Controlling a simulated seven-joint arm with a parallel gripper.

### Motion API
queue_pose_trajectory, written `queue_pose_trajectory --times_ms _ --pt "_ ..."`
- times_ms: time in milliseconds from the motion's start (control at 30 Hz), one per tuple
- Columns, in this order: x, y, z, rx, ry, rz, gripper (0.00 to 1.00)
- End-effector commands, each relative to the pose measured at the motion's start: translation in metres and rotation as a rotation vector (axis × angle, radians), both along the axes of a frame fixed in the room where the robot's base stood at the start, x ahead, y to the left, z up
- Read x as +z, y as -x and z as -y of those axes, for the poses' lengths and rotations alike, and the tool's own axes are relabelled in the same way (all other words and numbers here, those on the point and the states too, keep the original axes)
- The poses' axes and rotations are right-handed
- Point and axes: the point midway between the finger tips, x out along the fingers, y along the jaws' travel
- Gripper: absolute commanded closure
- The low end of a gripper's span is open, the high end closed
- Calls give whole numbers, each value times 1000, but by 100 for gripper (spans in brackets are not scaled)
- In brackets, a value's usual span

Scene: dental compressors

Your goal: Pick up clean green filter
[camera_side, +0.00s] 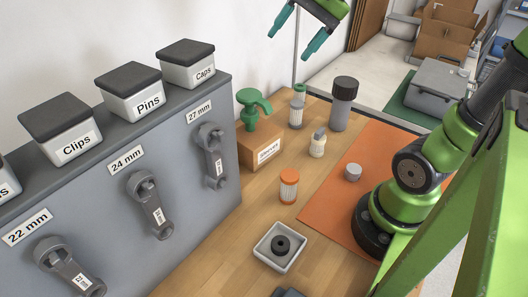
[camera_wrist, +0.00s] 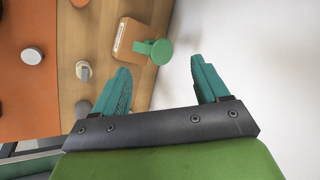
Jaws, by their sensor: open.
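A pale, pleated filter with a muted green top (camera_side: 297,108) stands upright on the wooden table, toward the back, in the side view. How clean it is I cannot tell at this size. My gripper (camera_side: 295,40) is open and empty, high above the back of the table and well clear of this filter. In the wrist view, the two teal fingers of my gripper (camera_wrist: 160,70) are spread apart with nothing between them. I cannot make out the green-topped filter there; the left finger may hide it.
A square tray (camera_side: 291,244) holds a dark ring. The orange mat (camera_side: 345,205) is mostly bare.

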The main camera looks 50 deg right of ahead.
Motion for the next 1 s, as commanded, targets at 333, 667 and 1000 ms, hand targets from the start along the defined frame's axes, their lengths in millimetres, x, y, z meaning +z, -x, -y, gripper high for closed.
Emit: queue_pose_trajectory --times_ms 333,667,1000 --pt "3 -56 187 -645 -673 -204 26" --pt "-13 -39 298 -894 -1022 -230 26" --pt "-48 -11 362 -1013 -1247 -234 26"
